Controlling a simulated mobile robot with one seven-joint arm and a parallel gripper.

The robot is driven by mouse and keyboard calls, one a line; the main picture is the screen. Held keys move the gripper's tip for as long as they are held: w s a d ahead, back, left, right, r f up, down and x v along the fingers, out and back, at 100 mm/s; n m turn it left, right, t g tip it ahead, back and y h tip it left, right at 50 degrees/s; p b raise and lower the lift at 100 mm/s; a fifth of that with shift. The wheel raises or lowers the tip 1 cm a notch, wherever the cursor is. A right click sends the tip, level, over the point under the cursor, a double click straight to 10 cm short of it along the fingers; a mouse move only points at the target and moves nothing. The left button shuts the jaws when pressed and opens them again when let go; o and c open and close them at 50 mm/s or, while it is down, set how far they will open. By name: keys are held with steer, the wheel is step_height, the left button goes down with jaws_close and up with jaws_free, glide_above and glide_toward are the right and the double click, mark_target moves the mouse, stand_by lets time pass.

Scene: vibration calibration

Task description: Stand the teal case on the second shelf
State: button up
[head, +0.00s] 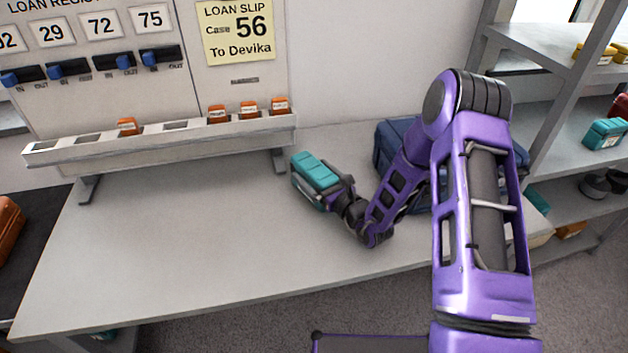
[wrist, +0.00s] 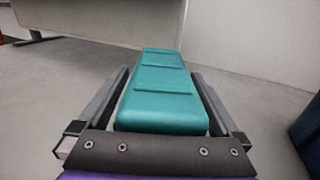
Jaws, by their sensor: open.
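A teal case (head: 314,172) is at the back middle of the grey table (head: 190,235), below the right end of the slotted rack. In the wrist view the teal case (wrist: 163,95) lies lengthwise between the two fingers of my gripper (wrist: 160,76). My gripper is open, with a finger along each side of the case. The underside of the case is hidden, so I cannot tell whether it rests on the table. The grey shelf unit (head: 556,110) stands at the right; another teal case (head: 605,133) is on one of its boards.
A dark blue bag or bin (head: 392,150) stands behind my arm, partly hidden. The slotted rack (head: 160,140) holds several orange tags, under a board with a yellow loan slip (head: 236,32). Yellow cases (head: 597,53) sit on a higher shelf. The table's left and front are clear.

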mark_target(314, 166)
jaws_close()
stand_by(0.5)
steer(key=shift+r, duration=0.1)
steer(key=shift+r, duration=0.85)
step_height(314, 166, up, 2)
steer(key=shift+r, duration=0.1)
steer(key=v, duration=1.7)
steer(key=w+d+m+t+h, duration=0.1)
steer(key=w+d+m+h, duration=0.1)
steer(key=d, duration=0.4)
steer(key=shift+w+d+f+t+h, duration=0.2)
steer(key=shift+d+f+t+h, duration=0.2)
steer(key=shift+h, duration=0.1)
